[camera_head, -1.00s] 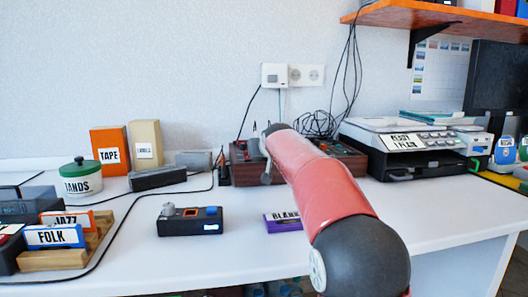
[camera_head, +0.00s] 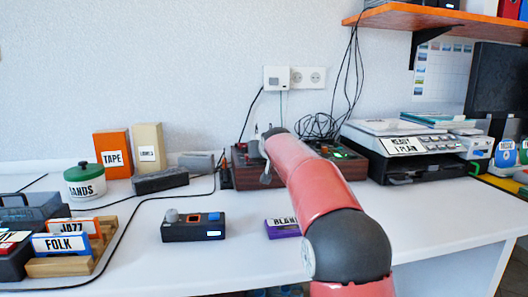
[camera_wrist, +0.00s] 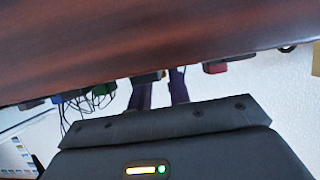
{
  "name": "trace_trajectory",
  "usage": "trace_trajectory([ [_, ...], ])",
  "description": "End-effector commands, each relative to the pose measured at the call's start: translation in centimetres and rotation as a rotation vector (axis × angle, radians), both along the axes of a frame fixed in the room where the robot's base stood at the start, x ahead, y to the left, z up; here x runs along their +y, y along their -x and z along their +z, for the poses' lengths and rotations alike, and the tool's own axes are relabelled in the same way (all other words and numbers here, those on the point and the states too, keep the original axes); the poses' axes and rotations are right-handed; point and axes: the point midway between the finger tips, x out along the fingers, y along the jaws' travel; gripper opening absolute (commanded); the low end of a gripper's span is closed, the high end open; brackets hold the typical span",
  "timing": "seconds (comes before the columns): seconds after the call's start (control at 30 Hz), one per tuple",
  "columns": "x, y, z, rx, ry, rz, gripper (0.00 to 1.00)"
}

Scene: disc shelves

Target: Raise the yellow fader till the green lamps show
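The wooden-sided fader box (camera_head: 240,172) stands against the wall at the back middle of the table, partly hidden behind my red arm. A green glow (camera_head: 337,155) shows on its top, right of my arm. In the wrist view its brown wooden side (camera_wrist: 140,40) fills the top. My gripper (camera_wrist: 161,78) is at the box, with two dark fingers a small gap apart. A small yellowish bit shows between the fingertips, perhaps the yellow fader; I cannot tell whether the fingers grip it. In the head view my arm hides the gripper and fader.
A printer (camera_head: 405,155) stands right of the box. Cables hang behind it. The table front between the device and case is clear.

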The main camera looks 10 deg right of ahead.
Motion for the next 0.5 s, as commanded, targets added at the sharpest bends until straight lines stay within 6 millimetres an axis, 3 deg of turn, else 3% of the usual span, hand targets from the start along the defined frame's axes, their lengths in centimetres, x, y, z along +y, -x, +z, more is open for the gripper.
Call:
trace_trajectory([
  [0.13, 0.01, 0.01, -0.01, 0.0, 0.0, 0.0, 0.36],
  [0.5, 0.0, 0.85, 0.36, -0.001, 0.0, 0.0, 0.36],
])
